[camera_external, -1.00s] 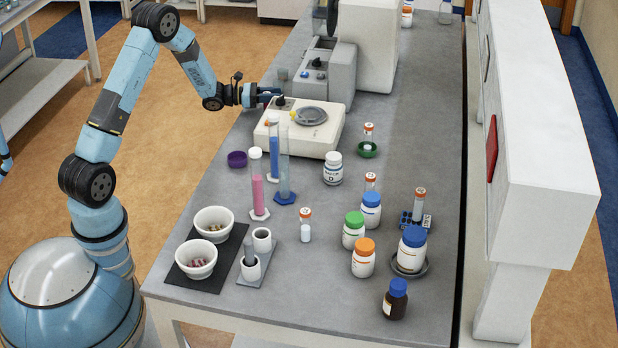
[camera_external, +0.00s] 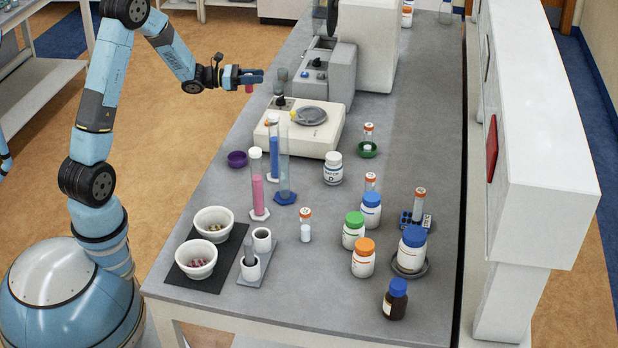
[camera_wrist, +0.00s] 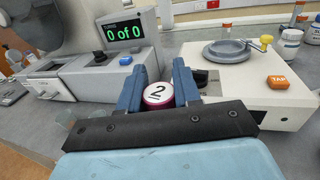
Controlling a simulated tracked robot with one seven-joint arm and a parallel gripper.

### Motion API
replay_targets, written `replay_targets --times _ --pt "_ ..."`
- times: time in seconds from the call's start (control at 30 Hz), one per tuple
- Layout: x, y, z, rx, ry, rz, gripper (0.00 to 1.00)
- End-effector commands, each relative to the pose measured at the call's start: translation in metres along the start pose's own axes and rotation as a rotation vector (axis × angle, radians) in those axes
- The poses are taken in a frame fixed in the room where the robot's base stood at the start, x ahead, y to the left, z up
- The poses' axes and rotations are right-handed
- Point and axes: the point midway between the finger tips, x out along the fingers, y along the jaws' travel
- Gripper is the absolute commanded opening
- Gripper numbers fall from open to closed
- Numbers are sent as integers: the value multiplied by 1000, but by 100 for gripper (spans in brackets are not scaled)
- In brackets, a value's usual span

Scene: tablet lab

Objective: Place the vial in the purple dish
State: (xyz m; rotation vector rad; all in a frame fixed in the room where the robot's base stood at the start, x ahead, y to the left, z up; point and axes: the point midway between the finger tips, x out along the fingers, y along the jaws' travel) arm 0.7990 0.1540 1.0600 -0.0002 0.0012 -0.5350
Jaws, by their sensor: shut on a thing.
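My gripper (camera_external: 256,76) is shut on a small reddish vial (camera_external: 249,88) and holds it in the air to the left of the balance. In the wrist view, the vial's white cap marked "2", with a magenta rim (camera_wrist: 158,95), sits between the two blue fingers of my gripper (camera_wrist: 159,82). The vial's lower body is hidden there. The purple dish (camera_external: 237,159) stands at the left edge of the bench, nearer the camera than my gripper and left of the balance. It looks empty. The dish is not seen in the wrist view.
The cream balance (camera_external: 303,134) and grey machine (camera_external: 325,75) stand right of my gripper. Pink (camera_external: 258,190) and blue (camera_external: 274,160) cylinders stand close to the purple dish. A green dish (camera_external: 367,150) holds another vial. Several bottles stand to the front right.

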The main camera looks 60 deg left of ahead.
Motion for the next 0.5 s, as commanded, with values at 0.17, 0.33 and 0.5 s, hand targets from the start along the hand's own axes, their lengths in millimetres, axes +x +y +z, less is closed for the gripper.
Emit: replay_targets --times 0.17,0.33,0.5 --pt "-26 -22 16 2 -1 2 0" --pt "-41 -36 25 1 -1 1 0" --pt "-49 -46 29 1 -1 -11 0"
